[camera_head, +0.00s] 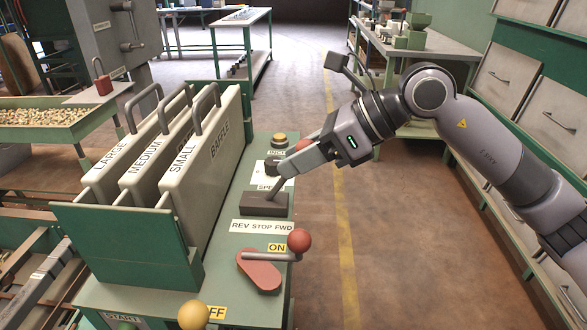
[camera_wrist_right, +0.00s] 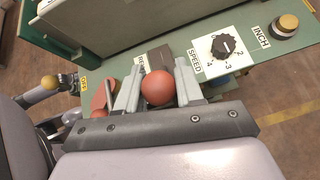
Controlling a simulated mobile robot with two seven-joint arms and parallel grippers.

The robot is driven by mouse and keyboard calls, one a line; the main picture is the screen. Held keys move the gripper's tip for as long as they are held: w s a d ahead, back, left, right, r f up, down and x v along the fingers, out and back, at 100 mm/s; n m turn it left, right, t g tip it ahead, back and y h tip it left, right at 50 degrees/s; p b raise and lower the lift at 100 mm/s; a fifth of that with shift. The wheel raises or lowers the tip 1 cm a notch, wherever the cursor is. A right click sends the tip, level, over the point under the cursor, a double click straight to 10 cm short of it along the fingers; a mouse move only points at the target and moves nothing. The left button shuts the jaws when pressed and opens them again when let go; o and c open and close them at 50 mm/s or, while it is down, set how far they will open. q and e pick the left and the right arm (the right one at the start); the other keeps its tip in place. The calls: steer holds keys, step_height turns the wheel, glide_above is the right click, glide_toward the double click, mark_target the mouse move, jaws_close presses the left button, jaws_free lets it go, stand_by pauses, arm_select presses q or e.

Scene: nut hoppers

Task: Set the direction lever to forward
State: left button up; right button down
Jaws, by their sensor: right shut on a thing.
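The direction lever (camera_head: 281,186) rises from a dark slotted box (camera_head: 257,207) on the green panel, behind the REV STOP FWD label (camera_head: 262,227). It leans up and to the right in the head view, toward the FWD side. My right gripper (camera_head: 297,161) is shut on its red ball knob, which is mostly hidden by the fingers there. In the right wrist view the red knob (camera_wrist_right: 158,88) sits between the two grey fingers. The exact slot position of the lever is hard to tell. My left gripper is not in view.
A second red-knobbed lever (camera_head: 276,257) on a red plate stands nearer, by the ON label. A yellow knob (camera_head: 193,315) is at the front edge. The speed dial (camera_wrist_right: 227,46) and INCH button (camera_wrist_right: 287,23) lie beyond. Tall baffles (camera_head: 203,160) stand left; floor right is clear.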

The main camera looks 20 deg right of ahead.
steer(key=shift+d, duration=0.1)
steer(key=shift+f, duration=0.1)
stand_by(0.4)
steer(key=c, duration=0.8)
jaws_free()
steer(key=shift+d, duration=0.1)
steer(key=shift+v, duration=3.6)
steer(key=shift+s+f, duration=0.1)
